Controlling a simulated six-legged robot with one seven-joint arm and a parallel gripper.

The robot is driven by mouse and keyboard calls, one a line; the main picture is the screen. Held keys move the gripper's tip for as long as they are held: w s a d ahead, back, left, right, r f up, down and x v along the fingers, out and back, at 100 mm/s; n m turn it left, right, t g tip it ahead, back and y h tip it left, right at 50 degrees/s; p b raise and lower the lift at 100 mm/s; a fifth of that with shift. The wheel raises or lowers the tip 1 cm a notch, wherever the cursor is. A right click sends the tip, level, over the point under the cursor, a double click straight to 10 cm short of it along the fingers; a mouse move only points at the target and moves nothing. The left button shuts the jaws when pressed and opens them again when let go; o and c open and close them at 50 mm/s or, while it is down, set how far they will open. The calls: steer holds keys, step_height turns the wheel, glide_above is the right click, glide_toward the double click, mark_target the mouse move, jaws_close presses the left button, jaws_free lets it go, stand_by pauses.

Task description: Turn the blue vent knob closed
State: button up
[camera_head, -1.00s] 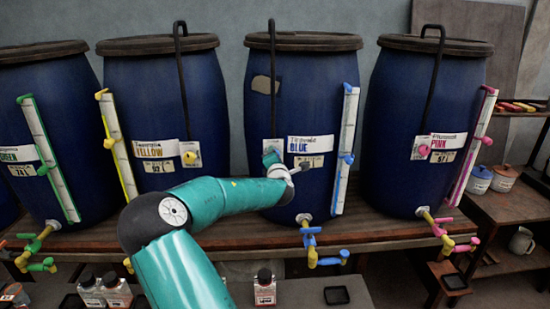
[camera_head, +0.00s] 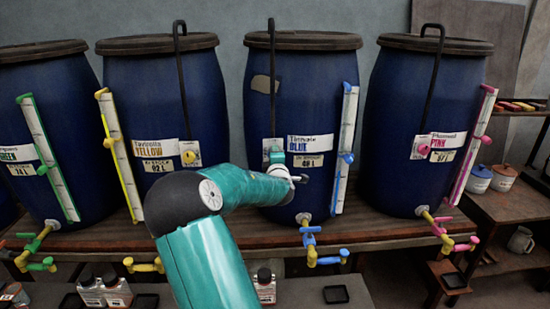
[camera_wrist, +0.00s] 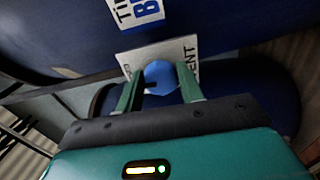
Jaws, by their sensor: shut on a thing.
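The blue vent knob (camera_wrist: 160,74) is round and sits on a white plate marked "ENT" (camera_wrist: 188,54) on the blue vat's front, seen in the wrist view. My gripper (camera_wrist: 160,88) has one finger on each side of the knob and is shut on it. A dark notch or mark shows on the knob's lower left. In the head view my gripper (camera_head: 276,157) is at the plate left of the BLUE label (camera_head: 311,145), and it hides the knob there.
Vats with yellow (camera_head: 189,157) and pink (camera_head: 422,149) knobs stand either side. A sight tube (camera_head: 345,135) runs up the blue vat's right. Below are a blue-handled tap (camera_head: 310,240) and bottles (camera_head: 265,285) on a low table. A black rod (camera_head: 272,80) hangs above my gripper.

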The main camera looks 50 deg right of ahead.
steer(key=o, duration=1)
steer(key=shift+s+a, duration=0.1)
steer(key=v, duration=1.3)
steer(key=shift+s+a, duration=0.2)
